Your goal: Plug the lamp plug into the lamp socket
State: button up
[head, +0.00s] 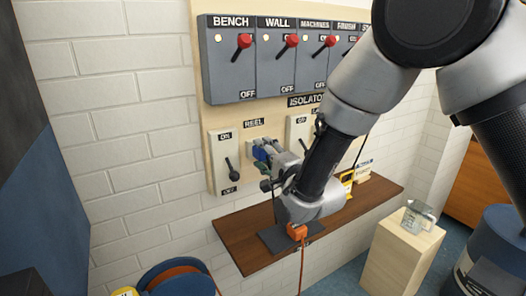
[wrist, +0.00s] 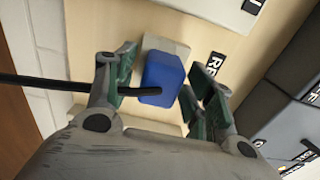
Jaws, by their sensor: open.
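A blue plug (wrist: 163,75) with a black cable is at a light grey socket (wrist: 178,47) on the wooden panel, between my open fingers. I cannot tell how deep it sits. The fingers (wrist: 165,84) are on both sides of it, with a visible gap on the right. In the head view my gripper (head: 268,157) reaches to the panel just below the REEL label (head: 254,122), and the blue plug (head: 260,154) is mostly hidden. A further switch plate (head: 297,130) shows to the right; my arm hides what is beside it, and no lamp socket is clearly visible.
An orange plug (head: 297,231) with an orange cable is at the front of the brown shelf (head: 242,253). A REEL switch (head: 229,170) is left of my gripper. Grey isolator boxes (head: 275,80) with red levers are above. A yellow item (head: 347,178) stands on the shelf.

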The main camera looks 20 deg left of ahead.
jog(key=c, duration=1.1)
jog(key=shift+s+d, duration=0.5)
jog(key=shift+d, duration=0.05)
jog(key=shift+v, duration=1.2)
